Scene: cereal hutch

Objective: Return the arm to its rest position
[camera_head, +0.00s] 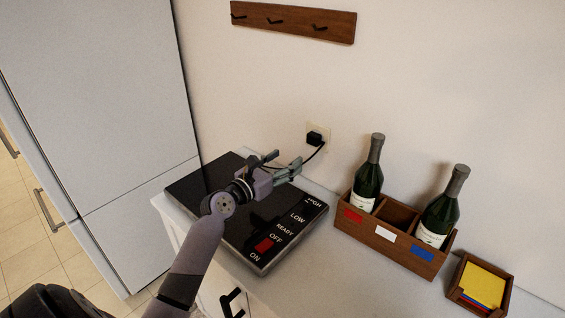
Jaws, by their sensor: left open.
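My left arm reaches in from the bottom left. Its gripper (285,164) is open and empty, over the back part of a black hot plate (262,208) on the white counter. The gripper appears to be above the plate; whether it touches it cannot be told. The plate's front strip carries the words HIGH, LOW, READY, OFF and ON, with a red slider (264,245) near OFF. My right gripper is not in view. A dark part of my own body shows at the bottom left corner.
A wooden box (389,240) with two wine bottles (368,178) (441,210) stands right of the plate. A small wooden tray of coloured cards (482,283) is at far right. A tall fridge (120,130) stands left. A plug with cord (315,138) is behind.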

